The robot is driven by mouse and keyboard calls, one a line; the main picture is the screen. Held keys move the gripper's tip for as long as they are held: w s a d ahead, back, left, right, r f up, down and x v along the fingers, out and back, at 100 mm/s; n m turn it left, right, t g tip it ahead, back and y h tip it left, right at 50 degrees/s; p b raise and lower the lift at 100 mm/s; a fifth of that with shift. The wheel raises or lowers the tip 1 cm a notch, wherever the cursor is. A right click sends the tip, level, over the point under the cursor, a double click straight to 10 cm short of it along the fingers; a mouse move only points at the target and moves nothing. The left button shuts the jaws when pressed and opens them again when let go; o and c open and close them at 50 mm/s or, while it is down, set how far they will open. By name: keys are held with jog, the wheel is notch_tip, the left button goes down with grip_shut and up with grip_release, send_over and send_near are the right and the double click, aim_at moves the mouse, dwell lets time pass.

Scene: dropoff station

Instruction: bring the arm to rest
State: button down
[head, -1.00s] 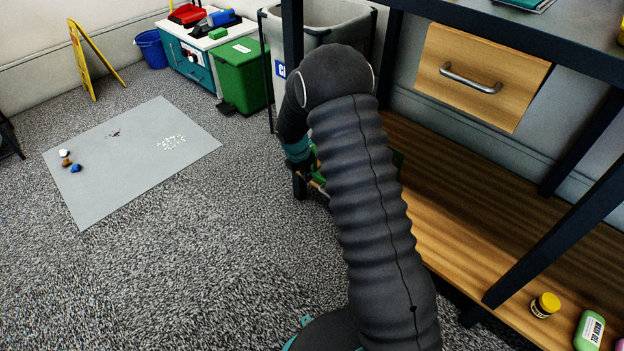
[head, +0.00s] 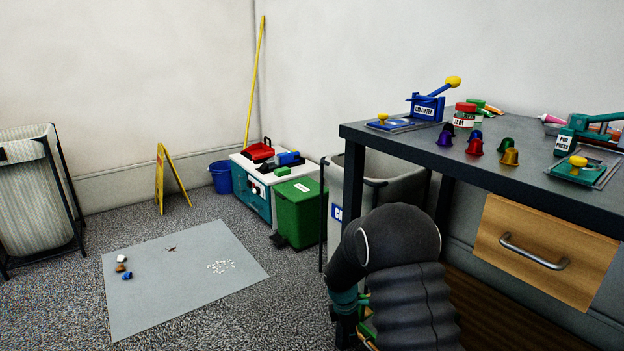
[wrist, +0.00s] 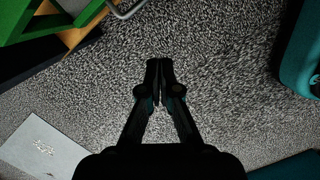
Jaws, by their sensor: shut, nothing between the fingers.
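My gripper (wrist: 159,72) shows in the wrist view, its two fingers closed together with nothing between them. It hangs over bare grey carpet and points down. In the head view my arm is folded at the lower middle, in front of the workbench (head: 470,172) and the grey bin (head: 385,168). The arm hides most of the gripper there.
A grey mat (head: 170,265) with small debris lies on the carpet at left. A green bin (head: 300,215), a blue bucket (head: 220,177) and a yellow floor sign (head: 160,178) stand behind it. A drawer (head: 545,250) hangs under the bench, which holds several coloured capsules. Carpet around the mat is clear.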

jog(key=s+d+r+m+t+y+p, duration=0.1)
jog(key=s+d+r+m+t+p, duration=0.1)
jog(key=s+r+m, duration=0.7)
jog(key=s+d+r+m+t+y+p, duration=0.1)
jog(key=s+r+m, duration=0.8)
jog(key=s+r, duration=1.4)
notch_tip(320, 180, up, 4)
jog(key=shift+s+d+f+t+p, duration=0.1)
jog(key=shift+s+d+t+p, duration=0.25)
jog(key=shift+d+t+p, duration=0.6)
